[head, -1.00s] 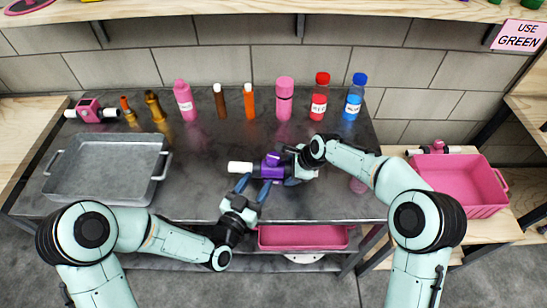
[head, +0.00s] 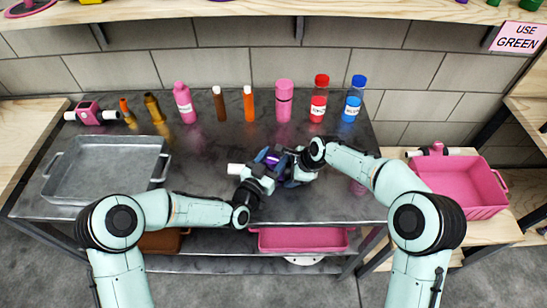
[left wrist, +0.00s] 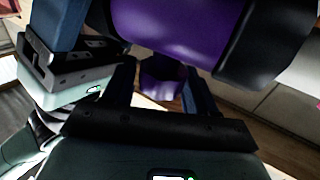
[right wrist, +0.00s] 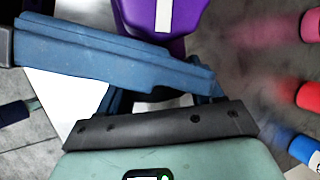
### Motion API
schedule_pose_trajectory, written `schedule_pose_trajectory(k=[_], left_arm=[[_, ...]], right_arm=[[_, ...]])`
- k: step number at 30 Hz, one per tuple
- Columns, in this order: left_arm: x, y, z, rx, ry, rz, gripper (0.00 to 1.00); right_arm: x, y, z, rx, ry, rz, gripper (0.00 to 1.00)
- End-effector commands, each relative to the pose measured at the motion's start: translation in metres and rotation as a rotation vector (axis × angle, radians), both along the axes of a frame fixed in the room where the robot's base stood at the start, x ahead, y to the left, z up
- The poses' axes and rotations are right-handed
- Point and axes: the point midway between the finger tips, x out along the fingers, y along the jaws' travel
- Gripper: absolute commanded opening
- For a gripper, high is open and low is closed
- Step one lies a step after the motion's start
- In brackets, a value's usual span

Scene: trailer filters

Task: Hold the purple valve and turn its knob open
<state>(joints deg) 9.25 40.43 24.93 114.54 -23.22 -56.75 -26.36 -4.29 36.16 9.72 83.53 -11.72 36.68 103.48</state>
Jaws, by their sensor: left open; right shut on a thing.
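The purple valve (head: 272,158) is held above the middle of the dark metal table, with a white pipe end (head: 236,169) sticking out to the left. My right gripper (head: 291,174) is shut on the valve's right side; the right wrist view shows its blue fingers across a white pipe end (right wrist: 62,100) beside the purple body (right wrist: 165,25). My left gripper (head: 267,168) is open at the valve from the front left. In the left wrist view, a purple part (left wrist: 163,82) shows between its fingers, with a larger purple part (left wrist: 175,35) beyond. Contact there is unclear.
A grey tray (head: 60,197) stands on the table's left. Several bottles and tubes line the back, including a red-capped bottle (head: 318,100) and a blue-capped bottle (head: 353,100). A pink valve (head: 90,113) is at back left. A pink bin (head: 470,207) stands right of the table.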

Motion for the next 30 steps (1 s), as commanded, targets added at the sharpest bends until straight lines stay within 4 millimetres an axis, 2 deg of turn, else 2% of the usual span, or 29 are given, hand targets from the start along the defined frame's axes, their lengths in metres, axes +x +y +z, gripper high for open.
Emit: schedule_pose_trajectory(k=[8, 12, 18, 30], left_arm=[[0.0016, -0.0009, 0.0003, 0.000, -0.001, 0.000, 0.57], [0.0015, -0.0008, 0.0002, 0.000, 0.000, 0.000, 0.20], [0.0009, -0.0026, 0.0008, -0.002, -0.002, 0.023, 0.19], [0.0015, -0.0012, 0.0006, -0.002, -0.001, 0.251, 0.19]], right_arm=[[0.0003, -0.0001, 0.0004, 0.000, -0.001, 0.000, 0.23], [0.0003, -0.0001, 0.0004, 0.000, -0.001, 0.000, 0.23], [0.0004, -0.0001, 0.0004, 0.000, -0.001, -0.001, 0.23], [0.0002, 0.0001, 0.0003, 0.001, -0.001, -0.001, 0.23]])
